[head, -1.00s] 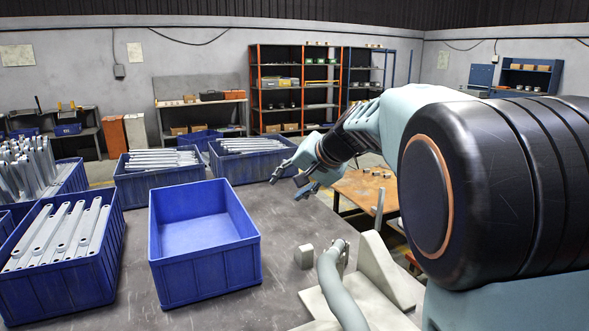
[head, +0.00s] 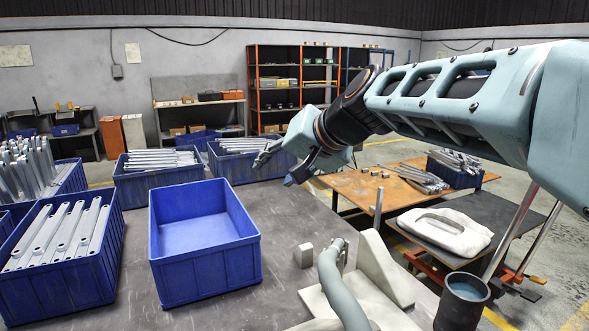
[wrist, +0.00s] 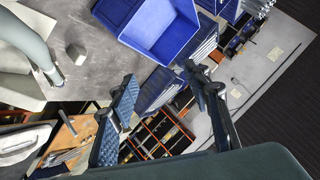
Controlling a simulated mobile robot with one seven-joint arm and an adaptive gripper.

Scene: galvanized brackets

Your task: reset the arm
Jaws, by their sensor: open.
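My gripper (head: 277,168) is open and empty in the head view. It hangs in the air above the far right part of the grey table, right of the blue bins. In the wrist view my gripper (wrist: 160,98) shows its two fingers spread apart with nothing between them. My arm reaches in from the right edge of the head view, with its pale blue link raised above the table.
An empty blue bin (head: 206,277) stands mid-table. Bins of metal brackets (head: 75,281) stand left and behind. A white fixture (head: 372,290) with a grey curved pipe (head: 341,285) and a small grey block (head: 304,256) are at right. A brown table (head: 355,188) stands beyond.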

